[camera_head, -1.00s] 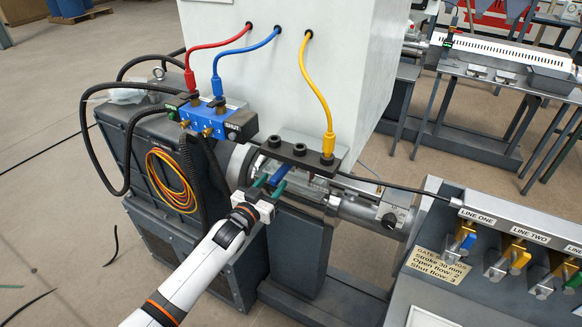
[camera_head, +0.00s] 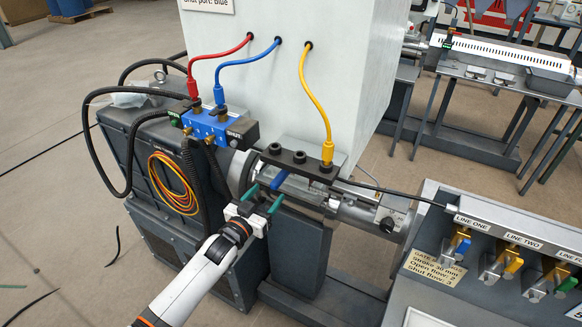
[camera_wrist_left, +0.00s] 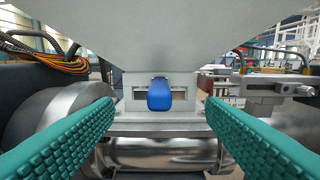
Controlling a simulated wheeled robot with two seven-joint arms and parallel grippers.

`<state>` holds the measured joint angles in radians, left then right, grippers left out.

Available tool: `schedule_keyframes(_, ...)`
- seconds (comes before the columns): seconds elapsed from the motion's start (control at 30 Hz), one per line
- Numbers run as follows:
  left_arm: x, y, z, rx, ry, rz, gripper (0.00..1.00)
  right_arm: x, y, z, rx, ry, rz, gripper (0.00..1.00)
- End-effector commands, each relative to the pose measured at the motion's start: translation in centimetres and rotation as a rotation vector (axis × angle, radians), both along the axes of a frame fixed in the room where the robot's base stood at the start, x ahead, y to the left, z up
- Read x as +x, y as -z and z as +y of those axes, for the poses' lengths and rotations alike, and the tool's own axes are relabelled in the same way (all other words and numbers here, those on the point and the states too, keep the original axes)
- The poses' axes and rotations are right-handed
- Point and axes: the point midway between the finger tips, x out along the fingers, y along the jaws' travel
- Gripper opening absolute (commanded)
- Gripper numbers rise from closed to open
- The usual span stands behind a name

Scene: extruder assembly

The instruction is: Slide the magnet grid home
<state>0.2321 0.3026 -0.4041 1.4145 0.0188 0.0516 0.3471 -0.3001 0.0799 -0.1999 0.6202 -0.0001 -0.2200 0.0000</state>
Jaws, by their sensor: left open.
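The magnet grid shows by its blue handle (camera_head: 279,180), which sticks out of a slot under the pale hopper. In the left wrist view the blue handle (camera_wrist_left: 159,94) sits centred in front of a metal slot plate (camera_wrist_left: 137,93); the rest of the grid is hidden inside. My left gripper (camera_head: 263,197) is open, its green ridged fingers pointing toward the handle. In the left wrist view the fingers (camera_wrist_left: 160,125) are wide apart on either side of the handle, with clear space between; they do not touch it. My right gripper is not in view.
A black bar (camera_head: 298,160) with a yellow cable plug (camera_head: 327,152) lies just above the handle. A blue valve block (camera_head: 217,125) with hoses stands to the left. The steel barrel (camera_head: 365,211) runs below and right. A panel with labelled line valves (camera_head: 462,243) stands at the right.

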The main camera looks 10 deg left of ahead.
Motion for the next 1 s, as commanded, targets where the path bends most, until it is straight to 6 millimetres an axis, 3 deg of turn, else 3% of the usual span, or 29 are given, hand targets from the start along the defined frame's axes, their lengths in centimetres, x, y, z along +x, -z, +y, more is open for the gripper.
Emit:
schedule_keyframes(0.6, -4.7, -0.1, 1.7, 0.001, 0.0, 0.002, 0.65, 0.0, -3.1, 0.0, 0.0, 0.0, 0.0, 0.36)
schedule_keyframes(1.0, -5.3, 0.0, 1.9, 0.001, 0.0, 0.0, 0.65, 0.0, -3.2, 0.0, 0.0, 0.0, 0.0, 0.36)
